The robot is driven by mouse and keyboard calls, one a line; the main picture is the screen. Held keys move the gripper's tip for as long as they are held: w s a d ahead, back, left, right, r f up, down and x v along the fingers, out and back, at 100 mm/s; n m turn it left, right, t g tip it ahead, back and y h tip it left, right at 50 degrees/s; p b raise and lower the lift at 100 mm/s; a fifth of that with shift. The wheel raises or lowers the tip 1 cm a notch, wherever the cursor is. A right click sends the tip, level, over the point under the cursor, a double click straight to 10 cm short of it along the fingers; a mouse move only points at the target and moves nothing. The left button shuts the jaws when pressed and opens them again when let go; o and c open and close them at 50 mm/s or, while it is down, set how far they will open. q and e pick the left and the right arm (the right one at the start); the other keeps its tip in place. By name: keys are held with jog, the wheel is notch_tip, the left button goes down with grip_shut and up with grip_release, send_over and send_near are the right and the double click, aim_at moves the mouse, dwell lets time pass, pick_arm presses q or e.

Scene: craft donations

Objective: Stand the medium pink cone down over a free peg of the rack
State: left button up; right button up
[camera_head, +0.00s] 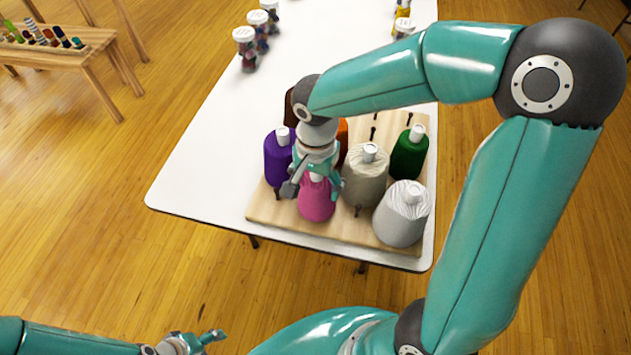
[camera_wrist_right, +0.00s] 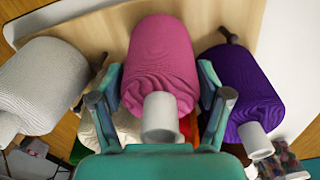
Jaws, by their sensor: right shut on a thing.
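The medium pink cone (camera_head: 317,200) is upright, or nearly so, with a pale tube top. It is at the front of the wooden rack (camera_head: 262,208). My right gripper (camera_head: 314,182) comes down from above and is shut on it. In the right wrist view the pink cone (camera_wrist_right: 160,60) sits between the two fingers (camera_wrist_right: 160,98). Its base is hidden, so I cannot tell whether it is over a peg or above the board. Bare pegs show at the front left (camera_head: 277,193), front right of the pink cone (camera_head: 357,210) and at the back (camera_head: 373,133). My left gripper (camera_head: 200,342) is at the bottom edge, partly cut off, away from the table.
A purple cone (camera_head: 278,165) stands left of the pink one. Beige (camera_head: 366,180), white (camera_head: 402,220) and green (camera_head: 408,160) cones stand to the right. Orange and brown cones are partly hidden behind my gripper. Jars (camera_head: 245,50) stand further back on the white table (camera_head: 200,150).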

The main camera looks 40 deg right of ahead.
jog(key=shift+f+b, duration=0.35)
jog(key=shift+f, duration=0.1)
dwell(0.5)
jog(key=o, duration=1.3)
jog(key=shift+c, duration=0.2)
notch_tip(320, 180, up, 12)
